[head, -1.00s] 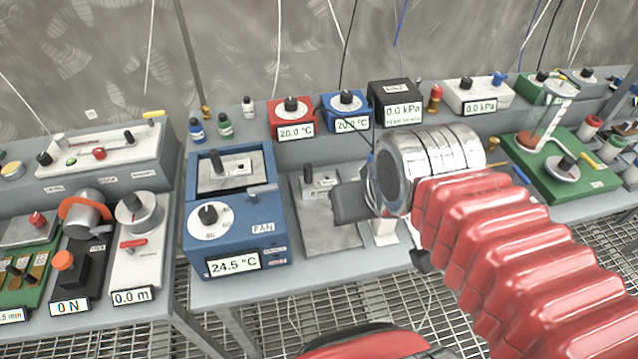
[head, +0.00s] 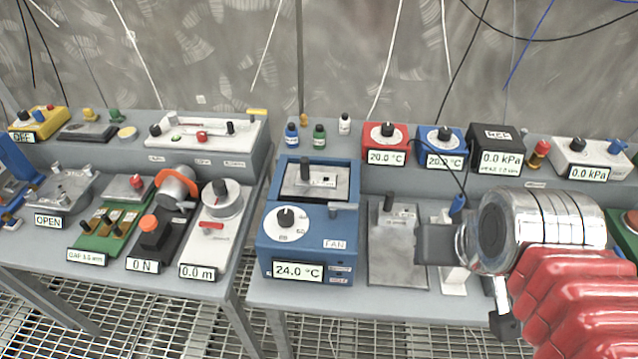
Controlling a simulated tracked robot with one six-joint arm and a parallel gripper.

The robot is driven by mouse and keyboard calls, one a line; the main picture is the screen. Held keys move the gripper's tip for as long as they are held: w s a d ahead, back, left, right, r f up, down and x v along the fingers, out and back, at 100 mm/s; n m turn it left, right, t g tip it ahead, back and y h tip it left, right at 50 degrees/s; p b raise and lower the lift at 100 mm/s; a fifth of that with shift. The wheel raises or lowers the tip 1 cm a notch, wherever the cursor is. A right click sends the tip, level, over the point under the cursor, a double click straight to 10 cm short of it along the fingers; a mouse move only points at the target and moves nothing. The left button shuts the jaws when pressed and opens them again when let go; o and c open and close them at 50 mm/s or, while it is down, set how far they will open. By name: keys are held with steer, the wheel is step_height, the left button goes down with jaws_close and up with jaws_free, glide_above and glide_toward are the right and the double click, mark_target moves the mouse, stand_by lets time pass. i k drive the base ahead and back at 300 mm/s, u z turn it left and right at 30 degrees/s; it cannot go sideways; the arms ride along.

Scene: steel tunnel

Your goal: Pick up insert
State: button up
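Two metal pieces with black knobs could be the insert; no label tells which. One metal block (head: 318,181) sits in the top opening of the blue FAN unit (head: 307,250), whose display reads 24.0 °C. The other small metal piece (head: 401,213) stands at the back of a grey metal plate (head: 395,262) on the bench, right of the blue unit. My gripper (head: 428,243) shows as a dark grey block pointing left, overlapping the plate's right edge in the picture. Its finger gap is not visible. Its height above the bench is unclear, and I see nothing held.
A white stand (head: 453,273) is partly hidden behind my gripper. Red (head: 386,143) and blue (head: 441,146) knob units and a black kPa box (head: 495,150) line the back. Small bottles (head: 319,136) stand behind the blue unit. A gap separates the left bench (head: 200,284) from this one.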

mark_target(305, 178)
steer(key=u, duration=0.55)
steer(key=k, duration=1.35)
steer(key=u, duration=1.15)
steer(key=i, duration=1.65)
steer(key=z, duration=0.6)
